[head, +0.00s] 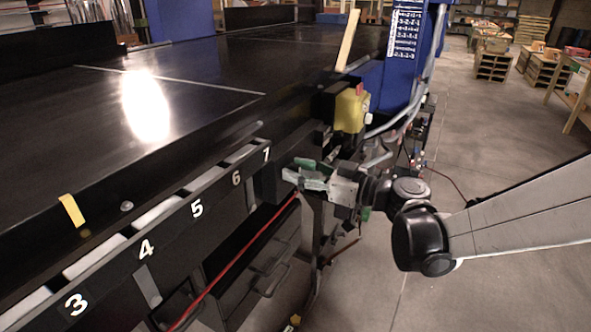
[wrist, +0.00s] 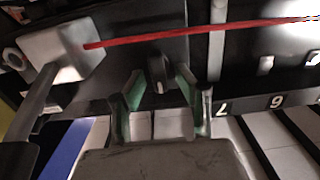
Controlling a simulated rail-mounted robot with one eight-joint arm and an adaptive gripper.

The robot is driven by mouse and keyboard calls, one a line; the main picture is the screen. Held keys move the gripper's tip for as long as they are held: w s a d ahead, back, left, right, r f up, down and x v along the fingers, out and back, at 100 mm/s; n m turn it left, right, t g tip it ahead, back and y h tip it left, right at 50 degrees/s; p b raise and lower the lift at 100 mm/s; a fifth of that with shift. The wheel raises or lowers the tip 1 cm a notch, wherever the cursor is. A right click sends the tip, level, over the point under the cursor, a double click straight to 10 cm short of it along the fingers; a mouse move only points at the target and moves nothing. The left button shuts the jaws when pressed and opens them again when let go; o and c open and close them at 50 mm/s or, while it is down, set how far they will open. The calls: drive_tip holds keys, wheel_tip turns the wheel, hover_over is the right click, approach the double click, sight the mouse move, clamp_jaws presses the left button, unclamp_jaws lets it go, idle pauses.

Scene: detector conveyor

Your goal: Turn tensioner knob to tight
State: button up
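The tensioner knob is a small dark knob (wrist: 158,68) with a light mark on its end, on a black panel in the wrist view. My gripper (wrist: 159,80) has its green-padded fingers spread on either side of the knob. A gap shows between the knob and each finger, so it is open and not gripping. How far the fingertips are from the panel is hard to tell. In the head view my gripper (head: 298,172) is at the black box at the end of the numbered conveyor rail, and the knob is hidden there.
A red cord (wrist: 200,33) runs across the panel from a pale block with a lever (wrist: 62,45). In the head view a yellow box with a red button (head: 351,108) stands just above my gripper.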

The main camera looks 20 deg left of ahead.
drive_tip(key=shift+w+a, duration=0.1)
drive_tip(key=shift+a, duration=0.3)
drive_tip(key=shift+c, duration=0.2)
clamp_jaws()
